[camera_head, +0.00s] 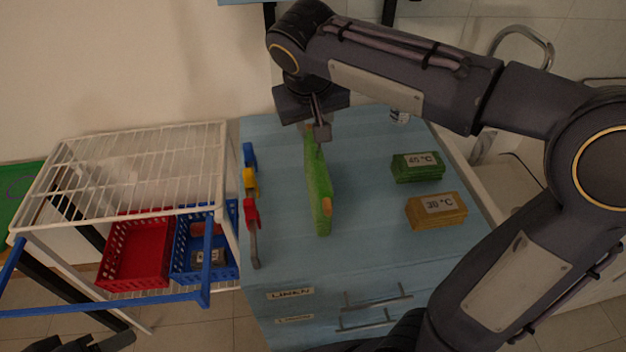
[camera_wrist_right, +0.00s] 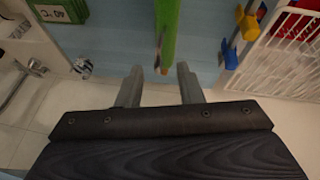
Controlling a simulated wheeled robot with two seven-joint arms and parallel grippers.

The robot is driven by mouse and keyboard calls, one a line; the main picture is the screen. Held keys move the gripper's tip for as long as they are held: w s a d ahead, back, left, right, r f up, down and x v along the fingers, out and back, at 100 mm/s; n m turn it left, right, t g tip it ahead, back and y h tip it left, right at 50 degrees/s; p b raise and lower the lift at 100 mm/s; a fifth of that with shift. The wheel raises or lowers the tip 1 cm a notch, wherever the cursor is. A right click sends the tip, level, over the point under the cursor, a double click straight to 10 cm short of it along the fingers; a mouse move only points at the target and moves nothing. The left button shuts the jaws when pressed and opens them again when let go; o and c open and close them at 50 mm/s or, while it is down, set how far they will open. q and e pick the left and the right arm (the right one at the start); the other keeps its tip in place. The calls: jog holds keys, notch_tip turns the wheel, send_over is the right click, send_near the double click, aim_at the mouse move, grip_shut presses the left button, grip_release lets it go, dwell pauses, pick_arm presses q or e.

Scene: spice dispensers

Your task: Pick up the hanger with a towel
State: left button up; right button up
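A green towel (camera_head: 317,185) on a hanger stands as a narrow upright shape over the light blue cabinet top. A wooden hanger end (camera_head: 326,206) shows at its near side. My right gripper (camera_head: 319,131) is over the towel's far end. In the right wrist view the gripper (camera_wrist_right: 160,88) is open, its two fingers apart. The green towel (camera_wrist_right: 169,30) and a wooden hanger tip (camera_wrist_right: 161,70) show just ahead, in line with the gap, with nothing gripped. A dark part of my left gripper (camera_head: 82,344) shows at the bottom left edge; its fingers are unclear.
Blue, yellow and red clips (camera_head: 250,181) line the cabinet's left edge. A green box (camera_head: 417,167) and a yellow box (camera_head: 436,210) with temperature labels stand right of the towel. A white wire rack (camera_head: 130,165) with red (camera_head: 137,262) and blue (camera_head: 178,255) baskets stands left.

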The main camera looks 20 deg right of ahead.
aim_at(317, 170)
jog(key=x, duration=0.4)
jog(key=shift+d+f, duration=0.15)
jog(key=shift+f, duration=0.1)
jog(key=shift+c, duration=0.2)
grip_shut()
dwell(1.0)
